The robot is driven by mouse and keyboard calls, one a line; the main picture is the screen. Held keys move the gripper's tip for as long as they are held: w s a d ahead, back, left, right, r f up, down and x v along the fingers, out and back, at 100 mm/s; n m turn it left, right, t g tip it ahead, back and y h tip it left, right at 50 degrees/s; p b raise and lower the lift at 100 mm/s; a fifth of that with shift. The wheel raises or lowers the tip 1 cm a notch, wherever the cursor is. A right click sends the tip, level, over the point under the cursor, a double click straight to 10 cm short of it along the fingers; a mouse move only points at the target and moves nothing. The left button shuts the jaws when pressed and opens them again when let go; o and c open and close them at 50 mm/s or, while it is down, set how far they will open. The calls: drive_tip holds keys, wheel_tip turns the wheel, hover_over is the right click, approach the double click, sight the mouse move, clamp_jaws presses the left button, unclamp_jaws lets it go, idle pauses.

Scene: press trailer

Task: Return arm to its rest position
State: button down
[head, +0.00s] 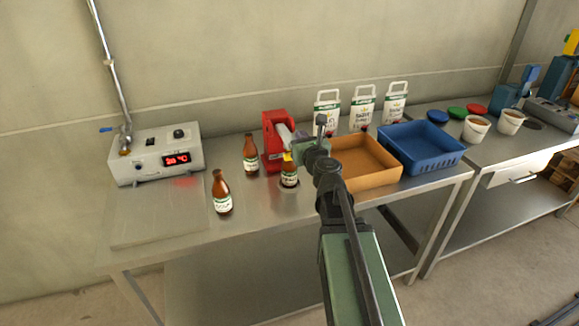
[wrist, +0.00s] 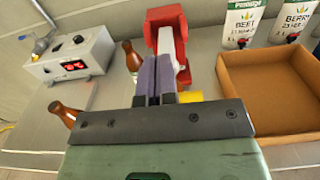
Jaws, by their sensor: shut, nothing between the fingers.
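My arm (head: 345,240) reaches over the steel table from the lower middle of the head view. My gripper (wrist: 156,82) shows in the wrist view with its two purple-grey fingers together, shut and empty. It is in front of the red press (head: 273,140), which also shows behind the fingers in the wrist view (wrist: 166,24). A brown bottle (head: 289,174) stands at the press, close to the gripper in the head view, with something yellow at its top. In the head view my fingertips are hard to make out against the press.
Two brown bottles (head: 222,194) (head: 250,154) stand left of the press. A grey box with a red display (head: 155,155) is further left. An orange tray (head: 365,162), a blue crate (head: 421,148) and several white pouches (head: 362,106) are to the right. The table's front left is clear.

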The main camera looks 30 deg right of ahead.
drive_tip(key=shift+s+r+p, duration=0.3)
drive_tip(key=shift+s+r, duration=0.1)
drive_tip(key=shift+r, duration=0.25)
